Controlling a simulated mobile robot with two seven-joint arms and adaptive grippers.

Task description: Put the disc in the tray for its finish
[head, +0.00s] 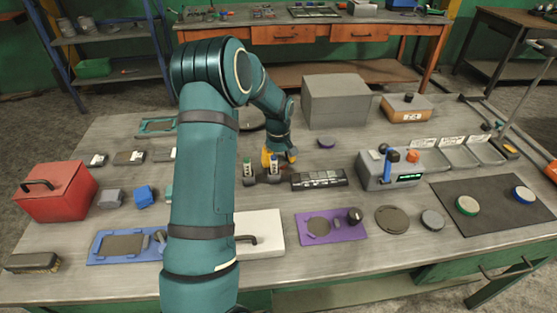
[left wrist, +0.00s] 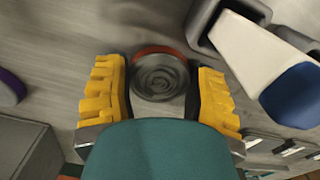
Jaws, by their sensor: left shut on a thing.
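My left gripper (head: 279,157) is at the middle of the bench, beside the marker stand. In the left wrist view its yellow fingers are shut on a disc (left wrist: 159,77) with a dark ringed grey face and a reddish rim. The fingers hide this disc in the head view. I cannot tell whether it touches the bench. Shallow grey trays with white labels (head: 465,155) stand at the back right; the label marks are too small to read. A green-rimmed disc (head: 467,205) and a blue-rimmed disc (head: 523,194) lie on the black mat. My right gripper is not in view.
A marker stand (head: 263,178) is close to the gripper; a blue-capped marker (left wrist: 265,65) looms at right in the wrist view. A grey box (head: 336,101) stands behind. A device with a blue lever (head: 390,172) stands between the gripper and trays.

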